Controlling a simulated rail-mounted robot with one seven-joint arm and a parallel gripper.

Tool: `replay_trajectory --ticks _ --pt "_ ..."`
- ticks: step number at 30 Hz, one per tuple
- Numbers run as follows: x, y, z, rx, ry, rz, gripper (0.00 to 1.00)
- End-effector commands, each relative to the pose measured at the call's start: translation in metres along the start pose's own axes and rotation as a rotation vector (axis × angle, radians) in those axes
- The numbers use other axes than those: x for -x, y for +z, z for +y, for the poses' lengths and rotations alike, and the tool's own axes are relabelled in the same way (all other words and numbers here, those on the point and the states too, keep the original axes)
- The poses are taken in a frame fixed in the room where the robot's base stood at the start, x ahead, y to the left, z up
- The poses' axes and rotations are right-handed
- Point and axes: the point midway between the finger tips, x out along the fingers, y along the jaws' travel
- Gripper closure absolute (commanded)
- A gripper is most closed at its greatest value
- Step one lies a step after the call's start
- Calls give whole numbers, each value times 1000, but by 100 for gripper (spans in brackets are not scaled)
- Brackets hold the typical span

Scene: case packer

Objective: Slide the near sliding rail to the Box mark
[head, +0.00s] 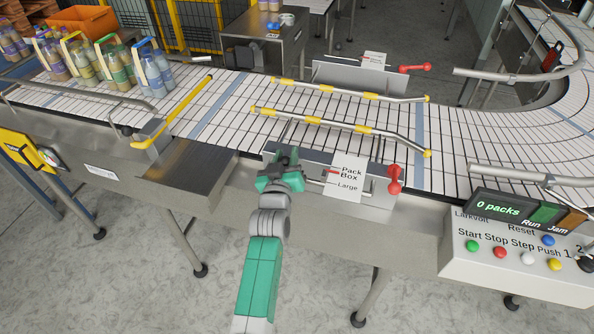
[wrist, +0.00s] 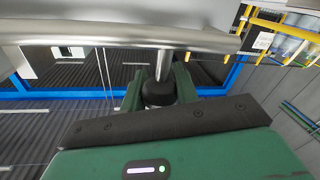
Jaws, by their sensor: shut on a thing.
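The near sliding rail (head: 340,128), a silver bar with yellow sleeves, runs along the near side of the conveyor. In the wrist view its silver bar (wrist: 90,32) crosses the top. My gripper (head: 284,160) is at the near-side bracket, left of the mark card (head: 347,194). In the wrist view my gripper (wrist: 158,88) is shut on the rail's post (wrist: 163,66), around its black lower part. The card reads Pack, Box, Large from top to bottom. A small red pointer (head: 333,172) lies at its left edge, near Pack and Box; I cannot tell exactly which.
A red clamp handle (head: 394,178) stands right of the card. The far rail (head: 345,90) lies across the belt. A control panel (head: 520,250) with coloured buttons is at the right. Bottle packs (head: 115,65) stand at the left. The belt between the rails is empty.

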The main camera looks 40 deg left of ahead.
Motion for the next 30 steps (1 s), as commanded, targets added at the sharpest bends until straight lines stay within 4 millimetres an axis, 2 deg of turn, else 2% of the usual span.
replay_trajectory --ticks 7,8,10,11,20,30 --pt "0 1 1 1 1 -4 100" --pt "0 1 1 1 1 -3 64" --pt "0 1 1 1 1 -3 50" --pt "0 1 1 1 1 -3 48" --pt "5 2 2 1 2 -4 48" --pt "66 1 2 1 3 -4 48"
